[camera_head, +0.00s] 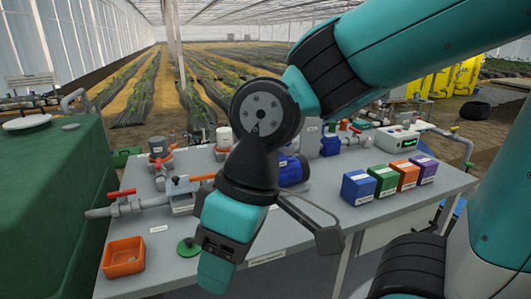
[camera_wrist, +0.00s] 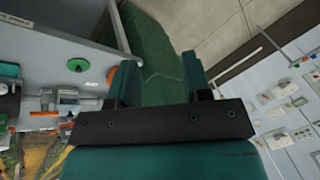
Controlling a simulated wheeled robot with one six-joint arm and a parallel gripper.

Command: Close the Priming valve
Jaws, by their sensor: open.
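My gripper (camera_head: 216,272) hangs in front of the grey bench, pointing down, open and empty. In the wrist view its two teal fingers (camera_wrist: 158,75) stand apart with nothing between them. I cannot read which valve is labelled Priming. A valve with a red lever (camera_head: 123,194) sits on the pipe at the bench's left.
An orange tray (camera_head: 124,258) stands at the bench's front left. A blue pump (camera_head: 293,170) is behind my arm. Blue, green, orange and purple boxes (camera_head: 358,187) line the right side. A green tank (camera_head: 50,200) stands at left. The bench's front right is clear.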

